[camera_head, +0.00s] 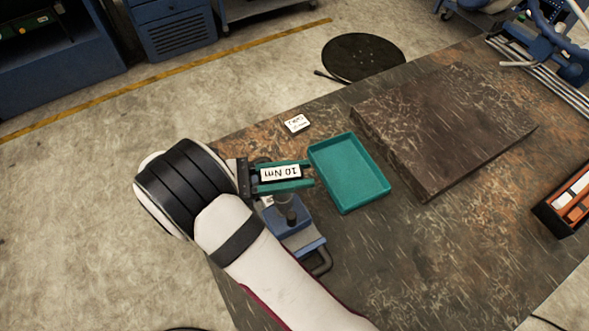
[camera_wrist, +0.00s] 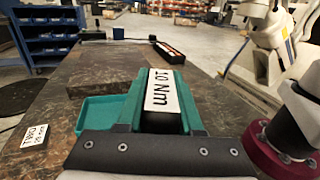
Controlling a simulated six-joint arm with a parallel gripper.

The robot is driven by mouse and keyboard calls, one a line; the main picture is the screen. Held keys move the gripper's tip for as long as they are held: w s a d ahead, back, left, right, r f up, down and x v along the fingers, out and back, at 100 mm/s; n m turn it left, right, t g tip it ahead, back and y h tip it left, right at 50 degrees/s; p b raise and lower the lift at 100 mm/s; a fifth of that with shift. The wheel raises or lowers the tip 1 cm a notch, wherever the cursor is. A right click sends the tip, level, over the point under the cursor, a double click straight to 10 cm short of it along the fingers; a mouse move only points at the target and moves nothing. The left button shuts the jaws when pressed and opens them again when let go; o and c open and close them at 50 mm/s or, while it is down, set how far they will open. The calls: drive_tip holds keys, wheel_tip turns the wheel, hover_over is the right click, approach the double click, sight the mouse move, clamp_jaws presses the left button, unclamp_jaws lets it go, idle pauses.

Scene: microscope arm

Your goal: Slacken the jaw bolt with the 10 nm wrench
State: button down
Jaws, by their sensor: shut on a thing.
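My gripper (camera_head: 304,174), with teal fingers, is shut on a wrench (camera_head: 280,174) with a white label reading "10 Nm". The label also faces up in the wrist view (camera_wrist: 161,92), between the teal fingers, with a dark part of the wrench below it. The rest of the wrench is hidden. A blue vise (camera_head: 297,243) with a dark upright post stands at the table's left edge, just below the wrench in the head view. I cannot make out the jaw bolt or tell whether the wrench touches it.
A teal tray (camera_head: 347,172) lies close to the right of my gripper and looks empty. A dark slab (camera_head: 445,128) lies beyond it. A small white card (camera_head: 296,124) lies near the table's far edge. A box with orange items (camera_head: 570,203) stands at right. The near table surface is clear.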

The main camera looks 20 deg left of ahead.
drive_tip(key=shift+f, duration=1.65)
idle(0.4)
drive_tip(key=n+t+y, duration=0.2)
drive_tip(key=t, duration=0.1)
drive_tip(key=n+t+y, duration=0.1)
drive_tip(key=n+t, duration=0.1)
drive_tip(key=shift+w+a+y, duration=0.25)
drive_tip(key=shift+w+y, duration=0.05)
drive_tip(key=shift+w, duration=0.1)
drive_tip(key=n+t+y, duration=0.2)
drive_tip(key=y, duration=0.1)
drive_tip(key=n+t+y, duration=0.1)
drive_tip(key=n+y, duration=0.1)
drive_tip(key=shift+w+a+t, duration=0.25)
drive_tip(key=shift+a+t, duration=0.1)
drive_tip(key=shift+t, duration=0.05)
